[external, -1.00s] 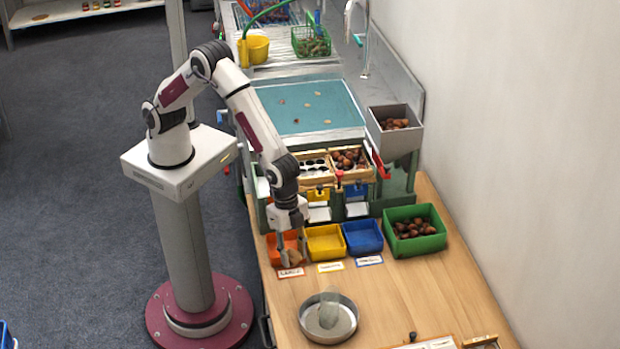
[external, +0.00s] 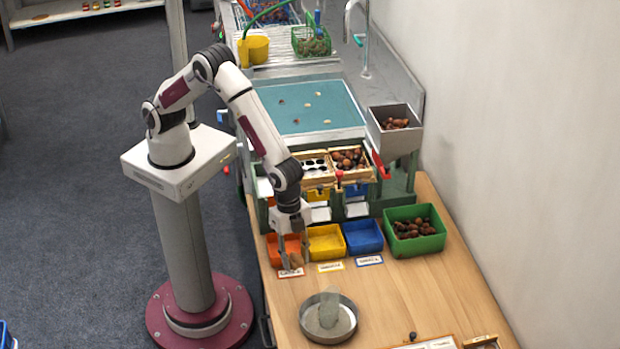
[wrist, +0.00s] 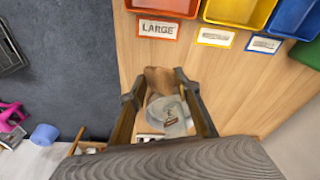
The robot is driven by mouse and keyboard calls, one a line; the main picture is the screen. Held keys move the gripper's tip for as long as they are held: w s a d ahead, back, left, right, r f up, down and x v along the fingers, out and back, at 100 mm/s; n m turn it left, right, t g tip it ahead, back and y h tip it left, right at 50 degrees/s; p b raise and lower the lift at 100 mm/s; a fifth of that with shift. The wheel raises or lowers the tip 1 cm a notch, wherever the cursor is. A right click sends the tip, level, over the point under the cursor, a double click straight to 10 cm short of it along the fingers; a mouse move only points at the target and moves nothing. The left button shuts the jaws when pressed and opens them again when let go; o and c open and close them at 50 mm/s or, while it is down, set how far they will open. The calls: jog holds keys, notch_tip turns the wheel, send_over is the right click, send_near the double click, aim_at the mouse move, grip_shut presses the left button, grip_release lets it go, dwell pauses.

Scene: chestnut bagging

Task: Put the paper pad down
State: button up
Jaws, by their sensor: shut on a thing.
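The paper pad (wrist: 160,78) is a small brown piece held between my fingertips in the wrist view. It also shows in the external view (external: 298,260) as a small tan patch, partly hidden by the fingers. My gripper (wrist: 158,88) is shut on it and points down. In the external view my gripper (external: 294,256) is at the front of the orange bin (external: 272,247), close to its label card. I cannot tell whether the pad touches the table.
Yellow (external: 326,242), blue (external: 362,237) and green (external: 417,243) bins stand to the right; the green one holds chestnuts. A round metal dish (external: 345,335) with a clear container (external: 329,310) stands in front. The wooden table (external: 410,295) is bare right of the dish.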

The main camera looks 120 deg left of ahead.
aim_at(297, 285)
jog(key=shift+f, duration=1.7)
jog(key=shift+f, duration=2.3)
jog(key=shift+f, duration=0.2)
jog(key=o, duration=0.8)
jog(key=shift+c, duration=0.2)
jog(key=shift+r, duration=0.2)
jog(key=shift+s+a+r, duration=0.2)
jog(key=shift+s+r, duration=0.05)
jog(key=shift+r, duration=0.95)
jog(key=shift+s+a+r, duration=0.15)
jog(key=shift+s+r, duration=0.05)
jog(key=shift+r, duration=1.05)
jog(key=shift+s+a+r, duration=0.2)
jog(key=shift+s+r, duration=0.05)
jog(key=shift+r, duration=0.95)
jog(key=shift+r, duration=0.1)
